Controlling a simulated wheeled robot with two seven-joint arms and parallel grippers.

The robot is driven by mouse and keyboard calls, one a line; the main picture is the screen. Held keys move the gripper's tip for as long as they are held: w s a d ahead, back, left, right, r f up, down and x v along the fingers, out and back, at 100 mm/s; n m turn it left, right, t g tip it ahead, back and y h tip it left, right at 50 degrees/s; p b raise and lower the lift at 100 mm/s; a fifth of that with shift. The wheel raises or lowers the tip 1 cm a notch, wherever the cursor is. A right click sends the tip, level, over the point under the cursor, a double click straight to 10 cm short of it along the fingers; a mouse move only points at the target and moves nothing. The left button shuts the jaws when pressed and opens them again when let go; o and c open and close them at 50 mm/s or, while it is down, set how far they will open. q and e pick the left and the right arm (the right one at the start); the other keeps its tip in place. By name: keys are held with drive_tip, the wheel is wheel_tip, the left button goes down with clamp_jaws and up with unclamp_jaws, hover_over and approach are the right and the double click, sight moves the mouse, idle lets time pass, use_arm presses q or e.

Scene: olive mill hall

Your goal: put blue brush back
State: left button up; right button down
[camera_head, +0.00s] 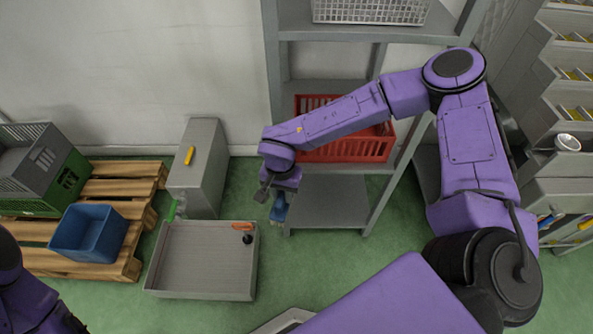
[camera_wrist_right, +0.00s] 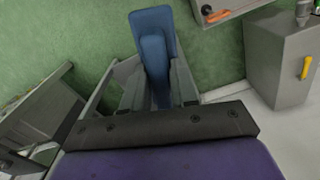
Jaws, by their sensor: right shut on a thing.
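The blue brush (camera_head: 280,209) hangs in my right gripper (camera_head: 272,188), in front of the grey shelf rack and just right of the shallow grey tray. In the right wrist view, the blue brush (camera_wrist_right: 153,48) stands between the two fingers of the right gripper (camera_wrist_right: 156,95), which are shut on it. Its far end points away from the wrist. My left arm shows only in part at the lower left of the head view, and its gripper is not visible.
A grey rack (camera_head: 330,190) holds a red crate (camera_head: 375,150). A shallow grey tray (camera_head: 205,262) has an orange item (camera_head: 242,226) at its rim. Left are a grey cabinet (camera_head: 204,160), a blue bin (camera_head: 90,230) and a green crate (camera_head: 62,185) on pallets (camera_head: 110,190).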

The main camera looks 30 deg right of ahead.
use_arm(q)
drive_tip(key=s+f+m+g+h+b, duration=0.1)
drive_tip(key=s+f+m+g+b, duration=0.1)
drive_tip(key=f+b, duration=1.6)
drive_tip(key=s+a+f+m+g+b, duration=0.1)
drive_tip(key=s+f+m+g+b, duration=0.2)
drive_tip(key=f+b, duration=1.5)
drive_tip(key=shift+s+f+h, duration=0.35)
drive_tip(key=shift+s+h, duration=0.05)
drive_tip(key=shift+s, duration=0.4)
use_arm(e)
drive_tip(key=d+f+m, duration=0.2)
drive_tip(key=f+m, duration=0.9)
drive_tip(key=f, duration=0.2)
drive_tip(key=d+f+m, duration=0.3)
drive_tip(key=f+m, duration=0.8)
drive_tip(key=f, duration=0.1)
drive_tip(key=d+f+m, duration=0.3)
drive_tip(key=f+m, duration=0.8)
drive_tip(key=f, duration=0.2)
drive_tip(key=shift+w+f, duration=0.3)
drive_tip(key=shift+w, duration=0.05)
